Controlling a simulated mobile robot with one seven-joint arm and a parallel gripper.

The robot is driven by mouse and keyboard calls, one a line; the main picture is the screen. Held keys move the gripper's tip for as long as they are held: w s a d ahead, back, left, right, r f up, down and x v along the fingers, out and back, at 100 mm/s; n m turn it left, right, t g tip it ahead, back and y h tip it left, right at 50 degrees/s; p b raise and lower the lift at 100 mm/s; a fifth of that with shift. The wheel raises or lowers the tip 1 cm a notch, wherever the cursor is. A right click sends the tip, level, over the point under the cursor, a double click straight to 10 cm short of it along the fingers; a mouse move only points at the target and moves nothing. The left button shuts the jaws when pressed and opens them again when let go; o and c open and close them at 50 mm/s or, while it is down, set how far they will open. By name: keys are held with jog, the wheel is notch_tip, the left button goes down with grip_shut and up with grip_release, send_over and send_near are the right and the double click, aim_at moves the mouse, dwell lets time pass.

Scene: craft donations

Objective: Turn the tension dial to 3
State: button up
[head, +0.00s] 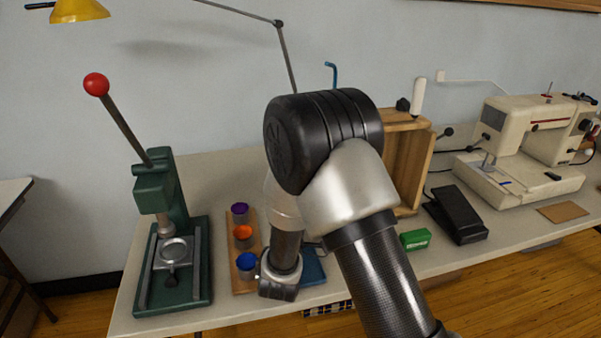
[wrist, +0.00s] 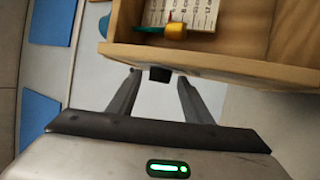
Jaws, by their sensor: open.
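The cream sewing machine (head: 520,155) stands at the right of the table in the head view. I cannot make out a tension dial or its numbers on it. In the wrist view my gripper (wrist: 159,77) is open, with its two dark fingers apart. A small black piece (wrist: 160,74) shows between the fingertips, at the lower edge of a wooden box (wrist: 215,62). I cannot tell whether the fingers touch it. In the head view my own arm hides the gripper. The upright wooden box or frame (head: 421,165) there stands right of my arm.
A green press (head: 160,190) with a red-knobbed lever stands at left, beside a wooden strip (head: 238,285) holding three coloured cups. A black pedal (head: 457,214) and green box (head: 415,239) lie near the front right. Blue flat pieces (wrist: 41,115) show in the wrist view.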

jog(key=d+v, duration=0.1)
jog(key=v, duration=0.6)
jog(key=shift+s+a, duration=0.25)
jog(key=shift+a, duration=0.2)
jog(key=shift+f, duration=0.15)
